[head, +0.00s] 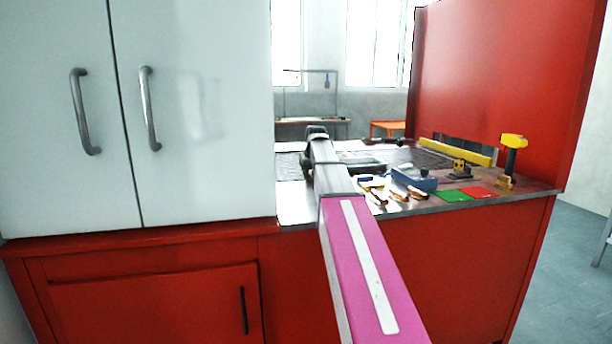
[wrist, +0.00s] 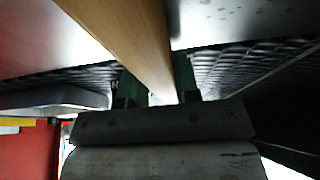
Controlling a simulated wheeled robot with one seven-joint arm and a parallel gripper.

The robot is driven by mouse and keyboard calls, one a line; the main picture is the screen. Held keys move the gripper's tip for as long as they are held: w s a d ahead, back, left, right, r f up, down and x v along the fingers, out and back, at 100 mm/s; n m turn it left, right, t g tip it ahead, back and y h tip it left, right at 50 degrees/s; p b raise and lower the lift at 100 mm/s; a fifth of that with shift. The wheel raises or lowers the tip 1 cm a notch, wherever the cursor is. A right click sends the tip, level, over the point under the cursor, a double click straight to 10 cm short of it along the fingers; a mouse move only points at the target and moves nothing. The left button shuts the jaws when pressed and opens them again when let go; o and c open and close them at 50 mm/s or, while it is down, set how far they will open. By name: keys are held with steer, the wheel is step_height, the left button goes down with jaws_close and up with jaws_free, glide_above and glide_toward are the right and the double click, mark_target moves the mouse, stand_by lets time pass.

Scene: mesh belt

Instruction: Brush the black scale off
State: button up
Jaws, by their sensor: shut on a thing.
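My gripper (wrist: 158,84) has green fingers shut on a long wooden bar (wrist: 130,30), which looks like a brush handle and runs up and left out of the wrist view. Its bristles cannot be made out. A dark mesh belt (wrist: 225,62) shows behind the fingers in the wrist view. In the head view the belt (head: 430,157) lies on the bench, partly covered by my arm. There my arm reaches over the bench, and its end hides the fingers and the held bar. I cannot pick out the black scale in either view.
A white cabinet (head: 195,110) stands close on the left and a red panel (head: 490,75) on the right.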

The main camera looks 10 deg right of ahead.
steer(key=shift+d, duration=0.65)
steer(key=shift+r, duration=0.1)
steer(key=shift+r, duration=2.95)
steer(key=shift+r, duration=1.5)
